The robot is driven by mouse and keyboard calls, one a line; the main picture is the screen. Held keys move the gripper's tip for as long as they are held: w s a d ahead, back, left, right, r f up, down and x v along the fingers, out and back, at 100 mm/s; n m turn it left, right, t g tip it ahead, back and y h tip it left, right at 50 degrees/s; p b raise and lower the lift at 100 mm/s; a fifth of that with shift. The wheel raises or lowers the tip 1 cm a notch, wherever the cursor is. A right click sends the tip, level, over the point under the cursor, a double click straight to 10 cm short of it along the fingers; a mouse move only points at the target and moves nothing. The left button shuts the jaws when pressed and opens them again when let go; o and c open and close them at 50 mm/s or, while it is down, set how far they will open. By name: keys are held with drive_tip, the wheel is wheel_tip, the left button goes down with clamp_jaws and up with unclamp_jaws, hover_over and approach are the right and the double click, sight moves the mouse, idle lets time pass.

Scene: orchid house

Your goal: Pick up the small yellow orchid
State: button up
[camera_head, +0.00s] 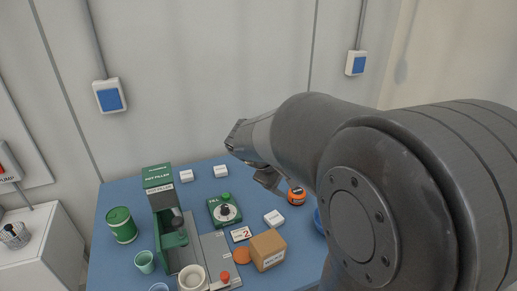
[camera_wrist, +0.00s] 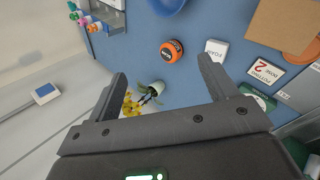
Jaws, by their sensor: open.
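The small yellow orchid (camera_wrist: 131,105) shows in the wrist view, with yellow blooms, dark green leaves and a small white pot (camera_wrist: 156,87). It lies in the picture between my gripper's two fingers, beyond them and nearer the left finger; the gripper's body partly covers the blooms. I cannot tell how far below the fingers it stands. My gripper (camera_wrist: 162,68) is open and holds nothing. In the head view my gripper (camera_head: 253,157) is over the back of the blue table, and the orchid is not visible there, with my arm covering that area.
An orange tin (camera_wrist: 172,50) and a white box (camera_wrist: 216,50) stand near the orchid. A blue bowl (camera_wrist: 165,4) and a rack of coloured items (camera_wrist: 96,22) are farther off.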

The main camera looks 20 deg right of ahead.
drive_tip(key=w+d+f+n+t+h, duration=0.2)
drive_tip(key=w+d+f+n+t, duration=0.25)
drive_tip(key=w, duration=0.55)
drive_tip(key=w+d+f+n+t+h, duration=0.25)
drive_tip(key=w+f+n, duration=0.25)
drive_tip(key=w+n, duration=0.35)
drive_tip(key=w+d+f+n+t+h, duration=0.2)
drive_tip(key=w+d+f+n, duration=0.3)
drive_tip(key=w, duration=0.6)
drive_tip(key=shift+n, duration=0.5)
drive_tip(key=f, duration=0.2)
drive_tip(key=a+f, duration=0.1)
drive_tip(key=f, duration=0.2)
drive_tip(key=shift+s+a, duration=0.2)
drive_tip(key=shift+f+x, duration=0.25)
drive_tip(key=shift+x, duration=1)
drive_tip(key=shift+f+x, duration=0.2)
drive_tip(key=shift+x, duration=1.1)
drive_tip(key=shift+c, duration=0.4)
drive_tip(key=c, duration=1.2)
drive_tip(key=shift+r, duration=0.15)
drive_tip(key=shift+c, duration=0.2)
